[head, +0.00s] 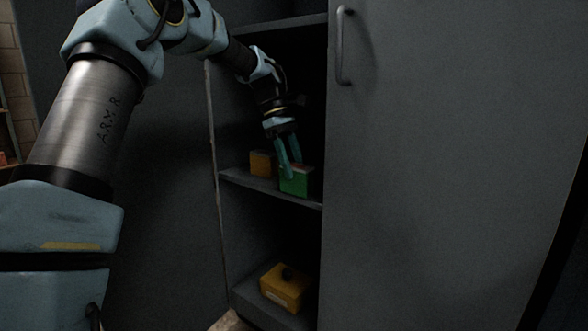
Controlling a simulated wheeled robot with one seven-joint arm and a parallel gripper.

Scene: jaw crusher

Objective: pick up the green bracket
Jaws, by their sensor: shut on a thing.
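The green bracket (296,183) is a small green block-like piece with some red on its top. It is at the front right of the middle shelf (240,179) inside the grey cabinet. My gripper (291,172) reaches down from above, with its two teal fingers shut on the green bracket. Whether the bracket still touches the shelf I cannot tell. The far side of the bracket is hidden, and the fingers cover part of its top left.
An orange-yellow block (262,163) stands left of the bracket on the same shelf. A yellow box (284,287) with a dark knob lies on the lower shelf. The grey cabinet door (450,170), with a handle (344,45), borders the opening on the right.

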